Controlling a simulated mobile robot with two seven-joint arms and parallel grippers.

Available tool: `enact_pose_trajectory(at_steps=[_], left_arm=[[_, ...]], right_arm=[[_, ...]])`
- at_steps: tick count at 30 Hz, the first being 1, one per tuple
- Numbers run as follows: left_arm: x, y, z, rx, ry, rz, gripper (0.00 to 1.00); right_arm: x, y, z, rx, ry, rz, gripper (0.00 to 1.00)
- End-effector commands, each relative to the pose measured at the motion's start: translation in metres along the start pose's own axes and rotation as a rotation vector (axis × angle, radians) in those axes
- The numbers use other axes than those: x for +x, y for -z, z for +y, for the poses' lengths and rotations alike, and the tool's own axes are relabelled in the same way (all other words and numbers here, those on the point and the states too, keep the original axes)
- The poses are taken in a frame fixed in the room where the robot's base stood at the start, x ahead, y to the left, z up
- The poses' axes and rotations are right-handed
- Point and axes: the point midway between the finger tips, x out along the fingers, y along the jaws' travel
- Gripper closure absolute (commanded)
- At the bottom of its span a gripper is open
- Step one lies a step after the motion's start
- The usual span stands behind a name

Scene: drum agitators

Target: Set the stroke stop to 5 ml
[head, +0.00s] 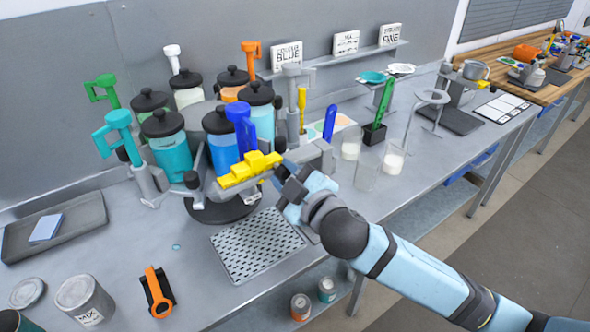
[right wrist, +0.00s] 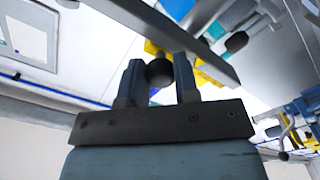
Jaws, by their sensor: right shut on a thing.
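The dispenser (head: 220,145) is a round stand of lidded colour canisters with coloured pump handles. At its front is a yellow stepped piece (head: 245,172), apparently the stroke stop; no numbers on it are readable. Its yellow also shows behind a grey bar (right wrist: 195,50) in the right wrist view. My right gripper (head: 284,180) is at the right end of the yellow piece. In the right wrist view its two fingers (right wrist: 158,80) are shut on a black ball knob (right wrist: 160,71) beside the grey bar. My left gripper is not in view.
A perforated drip tray (head: 257,245) lies below and in front of the dispenser. An orange-and-black tool (head: 157,292) and a grey can (head: 85,299) stand front left. Clear beakers (head: 366,175) and a black holder with a green strip (head: 376,130) are to the right.

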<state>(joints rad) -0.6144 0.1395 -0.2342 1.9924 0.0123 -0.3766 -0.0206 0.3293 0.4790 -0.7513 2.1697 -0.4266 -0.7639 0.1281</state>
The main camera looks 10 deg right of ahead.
Motion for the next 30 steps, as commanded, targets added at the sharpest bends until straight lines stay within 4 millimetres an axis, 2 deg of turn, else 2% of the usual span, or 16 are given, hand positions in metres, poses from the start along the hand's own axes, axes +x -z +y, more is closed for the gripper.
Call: enact_pose_trajectory(at_steps=[5, 6, 8, 9, 17, 20, 23, 30], left_arm=[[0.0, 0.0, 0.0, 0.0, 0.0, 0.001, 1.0], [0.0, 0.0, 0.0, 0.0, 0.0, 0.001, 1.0], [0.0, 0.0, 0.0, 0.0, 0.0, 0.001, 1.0], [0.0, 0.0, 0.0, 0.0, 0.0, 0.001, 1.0], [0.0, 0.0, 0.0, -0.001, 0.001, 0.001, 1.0], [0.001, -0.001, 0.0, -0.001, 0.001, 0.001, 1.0], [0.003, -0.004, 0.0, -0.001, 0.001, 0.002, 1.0], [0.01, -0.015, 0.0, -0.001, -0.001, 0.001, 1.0]], right_arm=[[-0.001, 0.0, -0.003, 0.003, 0.007, 0.002, 1.0], [-0.001, 0.0, -0.003, 0.003, 0.007, 0.002, 0.62], [-0.001, 0.0, -0.003, 0.003, 0.006, 0.002, 0.48], [-0.001, 0.0, -0.003, 0.003, 0.006, 0.002, 0.46], [-0.001, 0.0, -0.002, 0.002, 0.004, 0.001, 0.46], [-0.007, -0.001, -0.002, 0.002, 0.004, 0.002, 0.46], [-0.021, -0.002, -0.004, 0.002, 0.005, 0.002, 0.46], [-0.077, -0.002, -0.005, 0.002, 0.006, 0.002, 0.46]])
